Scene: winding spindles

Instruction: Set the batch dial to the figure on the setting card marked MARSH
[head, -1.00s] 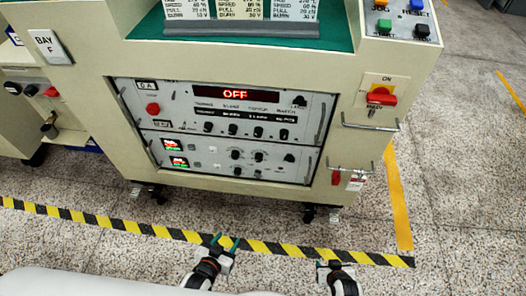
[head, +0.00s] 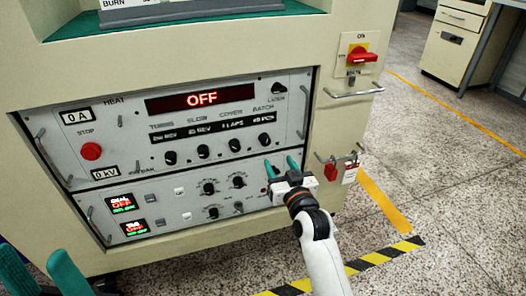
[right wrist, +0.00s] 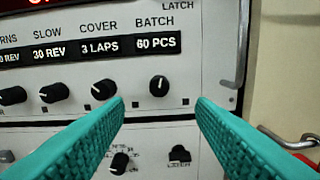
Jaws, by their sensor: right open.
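The batch dial (head: 264,139) is a black knob at the right end of a row on the grey panel. In the right wrist view the batch dial (right wrist: 159,86) sits under a window reading 60 PCS, its white mark pointing about straight up. My right gripper (head: 280,164) is open, with its teal fingers in front of the panel just below the dial. In the wrist view the dial shows between and beyond the fingertips, not gripped. My left gripper (head: 40,268) is open at the lower left, partly cut off. A setting card (head: 125,3) is cut off at the top; no MARSH name is readable.
The display (head: 202,99) reads OFF. Other knobs marked SLOW and COVER stand left of the dial. Open floor lies to the right.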

